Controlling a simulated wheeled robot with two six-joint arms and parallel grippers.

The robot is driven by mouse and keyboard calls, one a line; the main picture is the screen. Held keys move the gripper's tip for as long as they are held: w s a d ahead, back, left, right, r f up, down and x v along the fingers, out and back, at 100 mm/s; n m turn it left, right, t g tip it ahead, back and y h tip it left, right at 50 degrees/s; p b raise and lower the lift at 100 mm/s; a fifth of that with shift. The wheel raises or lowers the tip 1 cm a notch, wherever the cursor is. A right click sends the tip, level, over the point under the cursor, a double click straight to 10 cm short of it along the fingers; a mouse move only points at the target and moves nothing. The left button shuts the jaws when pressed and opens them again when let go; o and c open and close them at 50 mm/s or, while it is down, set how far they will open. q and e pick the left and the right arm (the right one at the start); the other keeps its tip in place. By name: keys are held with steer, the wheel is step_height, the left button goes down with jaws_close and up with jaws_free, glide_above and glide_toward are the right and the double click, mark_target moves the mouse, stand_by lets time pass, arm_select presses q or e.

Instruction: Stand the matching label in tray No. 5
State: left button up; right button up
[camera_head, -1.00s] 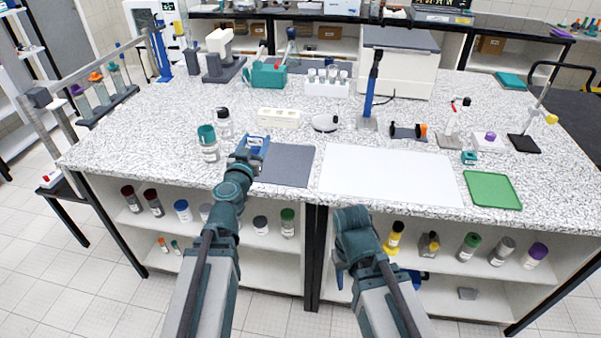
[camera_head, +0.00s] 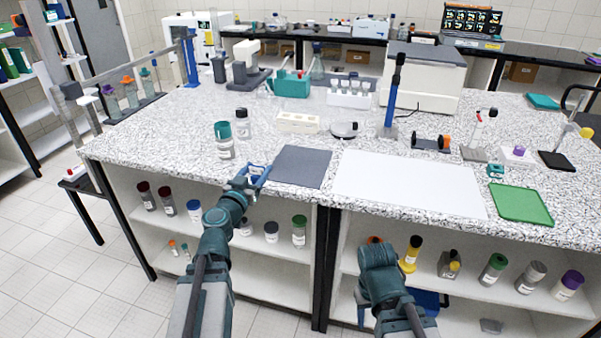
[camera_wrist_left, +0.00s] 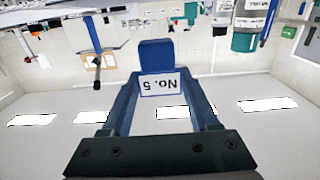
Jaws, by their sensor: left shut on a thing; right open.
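A blue label block with a white face reading "No. 5" (camera_wrist_left: 158,84) is held between the fingers of my left gripper (camera_wrist_left: 158,105); the text appears upside down in the left wrist view. In the head view my left gripper (camera_head: 253,175) is shut on it near the bench's front edge, left of the dark grey mat (camera_head: 301,167). My right gripper (camera_head: 394,305) is open and low, in front of the shelves below the bench; my arm partly hides it. No number on any tray is legible, so I cannot tell which is No. 5.
A teal-capped jar (camera_head: 224,140) and a black-capped jar (camera_head: 243,123) stand left of the mat. A cream block (camera_head: 298,122) and a scale-like round dish (camera_head: 344,130) are behind it. A white sheet (camera_head: 408,182) and green tray (camera_head: 521,204) lie to the right.

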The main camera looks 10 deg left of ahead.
arm_select(q)
steer(key=w+d, duration=0.2)
steer(key=w, duration=0.2)
steer(key=w+d+f, duration=0.1)
steer(key=w+d, duration=0.1)
steer(key=w, duration=0.2)
steer(key=w+d+b, duration=0.1)
steer(key=w+d, duration=0.1)
steer(key=w, duration=0.3)
steer(key=shift+d+f, duration=0.2)
steer(key=shift+d, duration=0.15)
steer(key=shift+w, duration=0.1)
steer(key=shift+w+d, duration=0.15)
steer(key=shift+w, duration=0.1)
steer(key=f+b, duration=0.3)
steer(key=b, duration=0.1)
steer(key=shift+w+d+f, duration=0.15)
steer(key=shift+w+f, duration=0.1)
steer(key=shift+f, duration=0.05)
steer(key=shift+f, duration=0.15)
steer(key=o, duration=1.3)
